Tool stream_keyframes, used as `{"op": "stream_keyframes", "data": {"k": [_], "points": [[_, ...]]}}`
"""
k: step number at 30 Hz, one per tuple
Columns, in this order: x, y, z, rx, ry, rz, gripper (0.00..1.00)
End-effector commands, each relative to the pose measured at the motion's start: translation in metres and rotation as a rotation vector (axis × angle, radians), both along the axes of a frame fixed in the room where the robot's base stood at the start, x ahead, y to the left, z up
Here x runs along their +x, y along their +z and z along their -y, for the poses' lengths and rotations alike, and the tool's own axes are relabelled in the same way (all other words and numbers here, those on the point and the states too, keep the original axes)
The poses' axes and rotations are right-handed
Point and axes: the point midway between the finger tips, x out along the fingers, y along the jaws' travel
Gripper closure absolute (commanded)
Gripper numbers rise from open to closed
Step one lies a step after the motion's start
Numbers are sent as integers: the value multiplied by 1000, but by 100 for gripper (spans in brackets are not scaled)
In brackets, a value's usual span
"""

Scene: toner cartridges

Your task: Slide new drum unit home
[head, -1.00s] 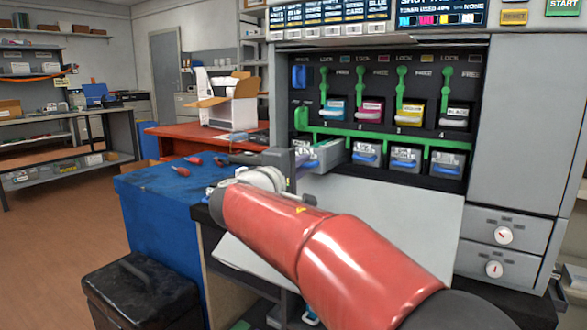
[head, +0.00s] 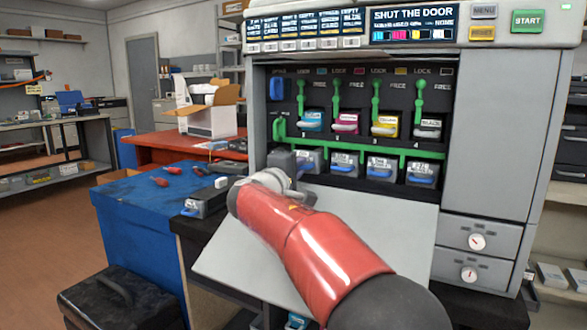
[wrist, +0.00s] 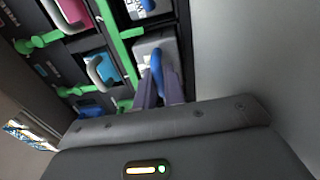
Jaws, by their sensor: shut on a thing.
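The new drum unit, a grey block with a blue handle, sits in the leftmost slot (head: 309,157) of the printer's lower row. Its front looks about level with the other drum units (head: 382,168). In the wrist view the drum unit (wrist: 146,44) fills its slot, and its blue handle (wrist: 157,68) is between my fingers. My gripper (head: 300,172) is shut on that handle, as the wrist view also shows (wrist: 160,88). In the head view, my wrist partly hides the unit's front.
The grey door (head: 245,240) hangs open below the slots. The screen (head: 414,22) reads "SHUT THE DOOR". Green levers and coloured toner cartridges (head: 385,124) line the row above. Another grey unit (head: 205,200) lies left on the side surface beside the blue bench (head: 135,195).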

Motion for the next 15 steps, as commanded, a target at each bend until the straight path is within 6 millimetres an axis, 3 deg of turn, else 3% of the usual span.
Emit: {"op": "stream_keyframes", "data": {"k": [12, 13, 15], "points": [[9, 1, 5, 0, -1, 1, 100], [9, 1, 5, 0, -1, 1, 85], [9, 1, 5, 0, -1, 1, 76]]}}
